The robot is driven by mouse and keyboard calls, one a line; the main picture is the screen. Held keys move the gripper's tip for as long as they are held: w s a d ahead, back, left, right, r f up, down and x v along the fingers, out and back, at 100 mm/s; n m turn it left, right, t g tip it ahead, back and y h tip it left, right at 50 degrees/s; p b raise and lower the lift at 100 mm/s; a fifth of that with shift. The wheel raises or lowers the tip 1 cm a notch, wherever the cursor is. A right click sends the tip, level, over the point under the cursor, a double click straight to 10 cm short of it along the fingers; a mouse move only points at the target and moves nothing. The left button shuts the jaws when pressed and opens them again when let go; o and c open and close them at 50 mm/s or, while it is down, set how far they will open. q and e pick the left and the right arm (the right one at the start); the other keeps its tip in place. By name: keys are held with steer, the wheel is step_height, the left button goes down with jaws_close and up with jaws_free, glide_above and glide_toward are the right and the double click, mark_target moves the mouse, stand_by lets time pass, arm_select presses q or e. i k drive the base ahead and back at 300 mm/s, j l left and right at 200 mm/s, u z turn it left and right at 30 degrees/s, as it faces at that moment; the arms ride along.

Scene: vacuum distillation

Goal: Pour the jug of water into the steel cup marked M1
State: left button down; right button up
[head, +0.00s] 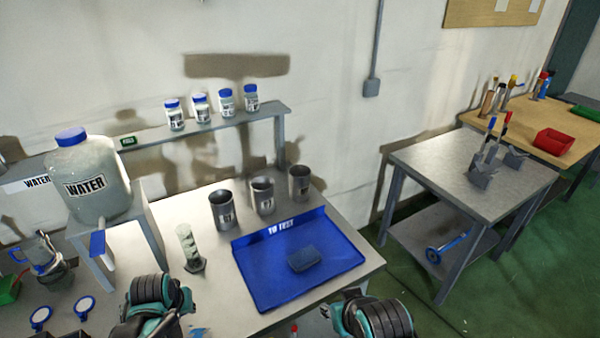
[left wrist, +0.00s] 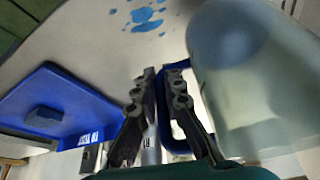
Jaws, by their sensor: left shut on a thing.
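In the left wrist view my left gripper (left wrist: 160,85) is shut on the blue handle (left wrist: 180,135) of a translucent jug (left wrist: 245,80). The jug's body fills the right side of that view; I cannot make it out in the head view. Three steel cups stand in a row behind the blue tray: a left one (head: 223,210), a middle one (head: 262,196) and a right one (head: 299,184). Their labels are too small to read, so I cannot tell which is M1. My right arm shows at the bottom of the head view; its fingers are hidden.
The blue tray (head: 335,235) holds a dark block (head: 303,259). A WATER tank (head: 90,180) stands on a stand at left, and a cylinder (head: 190,247) stands left of the tray. Blue splashes (left wrist: 145,18) lie on the table. Several jars line the shelf (head: 200,130).

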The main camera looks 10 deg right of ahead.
mark_target(299, 175)
steer(key=i+l+u, duration=0.1)
steer(key=l, duration=0.55)
steer(key=i+l+u, duration=0.1)
steer(key=i+l, duration=0.15)
steer(key=l, duration=0.4)
steer(key=i+l+u, duration=0.1)
steer(key=l, duration=0.55)
steer(key=i+l+u, duration=0.1)
steer(key=l, duration=0.55)
steer(key=i+l+u, duration=0.1)
steer(key=l, duration=0.6)
steer(key=i+l, duration=0.1)
steer(key=l, duration=0.25)
steer(key=i+l+u, duration=0.1)
steer(key=l, duration=0.2)
steer(key=i+l, duration=0.15)
steer(key=l, duration=0.2)
steer(key=i, duration=0.25)
steer(key=j+u, duration=0.05)
